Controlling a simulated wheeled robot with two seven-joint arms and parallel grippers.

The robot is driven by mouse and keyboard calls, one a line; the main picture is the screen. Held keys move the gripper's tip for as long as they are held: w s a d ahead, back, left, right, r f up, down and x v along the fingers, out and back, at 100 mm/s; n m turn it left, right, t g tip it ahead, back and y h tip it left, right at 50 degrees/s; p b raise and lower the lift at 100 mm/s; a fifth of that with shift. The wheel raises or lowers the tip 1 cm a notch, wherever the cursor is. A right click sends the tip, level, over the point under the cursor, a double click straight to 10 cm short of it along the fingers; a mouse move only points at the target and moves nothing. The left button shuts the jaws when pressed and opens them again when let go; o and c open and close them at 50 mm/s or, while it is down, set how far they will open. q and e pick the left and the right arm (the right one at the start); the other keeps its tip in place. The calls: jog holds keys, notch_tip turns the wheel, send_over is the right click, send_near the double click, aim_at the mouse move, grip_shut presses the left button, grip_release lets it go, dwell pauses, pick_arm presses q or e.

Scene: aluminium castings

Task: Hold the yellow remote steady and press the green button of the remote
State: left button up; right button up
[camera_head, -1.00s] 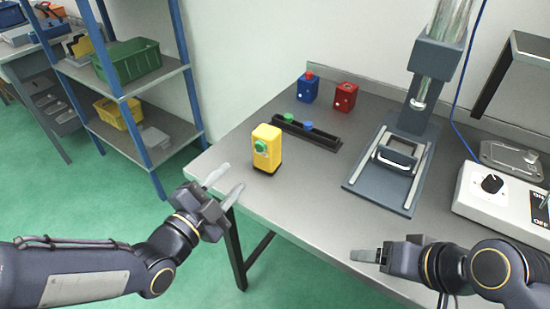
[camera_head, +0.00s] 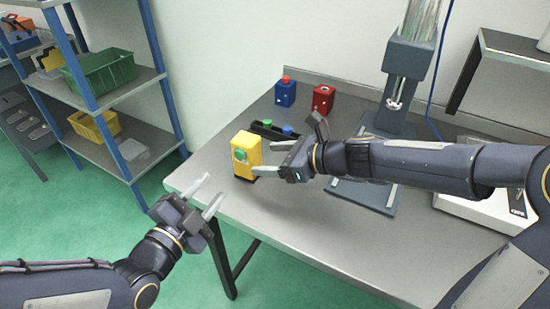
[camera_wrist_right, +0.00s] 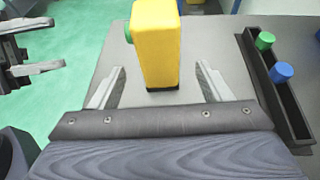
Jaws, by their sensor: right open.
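The yellow remote (camera_head: 246,149) stands upright on the table near its left edge, with the green button (camera_head: 240,155) on its side facing the left front. In the right wrist view the remote (camera_wrist_right: 157,45) stands ahead between the fingers, its green button (camera_wrist_right: 131,38) at its left side. My right gripper (camera_head: 268,158) is open, just right of the remote, its fingertips close to it; contact cannot be told. It also shows in the wrist view (camera_wrist_right: 160,85). My left gripper (camera_head: 211,194) is open and empty, in front and left of the remote, off the table's edge.
A black tray (camera_head: 268,131) with green and blue buttons lies behind the remote. A blue box (camera_head: 285,93) and a red box (camera_head: 323,99) stand further back. A grey press stand (camera_head: 405,75) is at the right. The front of the table (camera_head: 290,215) is clear.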

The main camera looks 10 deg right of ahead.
aim_at(248, 159)
jog(key=x, duration=0.7)
jog(key=shift+a+f, duration=0.1)
jog(key=c, duration=1.1)
pick_arm(q)
grip_shut()
pick_arm(e)
jog(key=shift+c, duration=0.2)
dwell(0.8)
